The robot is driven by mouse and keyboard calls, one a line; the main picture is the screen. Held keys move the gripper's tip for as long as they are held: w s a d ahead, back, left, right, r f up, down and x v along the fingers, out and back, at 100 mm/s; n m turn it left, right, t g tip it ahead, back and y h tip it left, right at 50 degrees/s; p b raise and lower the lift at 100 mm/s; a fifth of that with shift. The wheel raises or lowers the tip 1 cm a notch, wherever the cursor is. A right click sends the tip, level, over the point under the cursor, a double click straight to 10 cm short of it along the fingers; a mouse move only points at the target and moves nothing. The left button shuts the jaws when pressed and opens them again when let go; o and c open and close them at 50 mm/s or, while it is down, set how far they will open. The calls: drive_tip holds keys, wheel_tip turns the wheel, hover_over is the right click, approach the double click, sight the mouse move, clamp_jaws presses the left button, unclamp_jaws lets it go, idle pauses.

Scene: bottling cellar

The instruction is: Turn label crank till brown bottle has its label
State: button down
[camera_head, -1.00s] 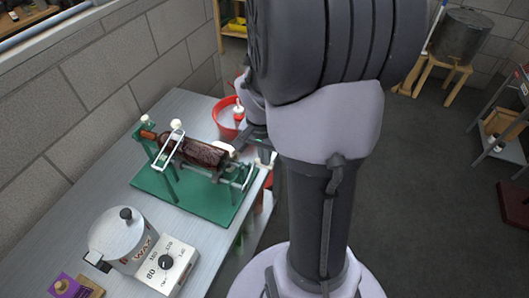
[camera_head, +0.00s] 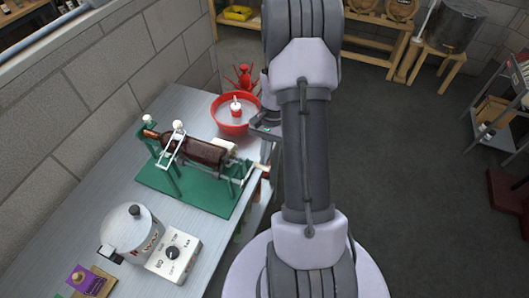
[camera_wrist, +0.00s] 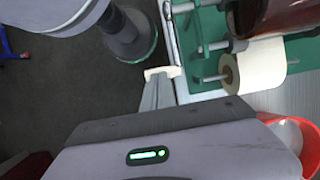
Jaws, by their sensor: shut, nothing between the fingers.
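The brown bottle (camera_head: 205,152) lies on its side in the labelling stand on a green base (camera_head: 185,192). The side facing the body camera shows bare brown glass. A cream label roll (camera_wrist: 260,66) sits on a rod beside the bottle in the wrist view. The crank's pale handle (camera_wrist: 162,72) is at the stand's outer edge, and it also shows in the body view (camera_head: 262,171). My gripper (camera_wrist: 160,90) is shut and empty, its fingertips close to the crank handle; I cannot tell whether they touch. In the body view my arm partly hides the gripper.
A red bowl (camera_head: 222,126) with a white-topped red bottle (camera_head: 237,108) stands behind the stand. A wax pot (camera_head: 128,228) and a dial box (camera_head: 174,254) stand in front, near a purple packet (camera_head: 85,280). Open floor (camera_head: 400,170) lies right of the bench.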

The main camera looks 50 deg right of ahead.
drive_tip(key=shift+f, duration=0.4)
drive_tip(key=shift+d+f, duration=0.1)
drive_tip(key=shift+f, duration=0.1)
drive_tip(key=shift+r, duration=0.1)
idle(0.4)
